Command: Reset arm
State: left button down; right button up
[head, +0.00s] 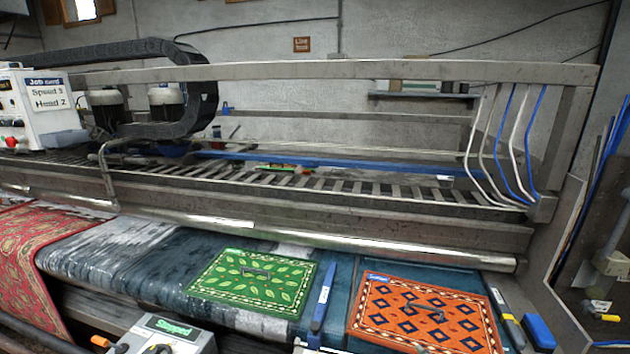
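Neither of my grippers is in view. The rug scrubber fills the scene, with a long metal frame rail (400,69) across the top. A white control box (40,107) at the far left carries a label reading roughly "Speed 3, Head 2". Beside it a black cable chain (120,50) curves over the carriage. At the bottom left a grey box (172,338) has a green display that reads "Stopped". A green leaf-patterned rug (225,283) and an orange diamond-patterned rug (372,322) lie on the bed, each with a dark handle-like item on it.
A red patterned carpet (25,265) hangs at the left. A blue long-handled tool (320,300) lies between the two small rugs. A blue block (539,331) and a yellow-black tool (513,328) lie at the right end. Blue and white hoses (512,150) hang at the frame's right.

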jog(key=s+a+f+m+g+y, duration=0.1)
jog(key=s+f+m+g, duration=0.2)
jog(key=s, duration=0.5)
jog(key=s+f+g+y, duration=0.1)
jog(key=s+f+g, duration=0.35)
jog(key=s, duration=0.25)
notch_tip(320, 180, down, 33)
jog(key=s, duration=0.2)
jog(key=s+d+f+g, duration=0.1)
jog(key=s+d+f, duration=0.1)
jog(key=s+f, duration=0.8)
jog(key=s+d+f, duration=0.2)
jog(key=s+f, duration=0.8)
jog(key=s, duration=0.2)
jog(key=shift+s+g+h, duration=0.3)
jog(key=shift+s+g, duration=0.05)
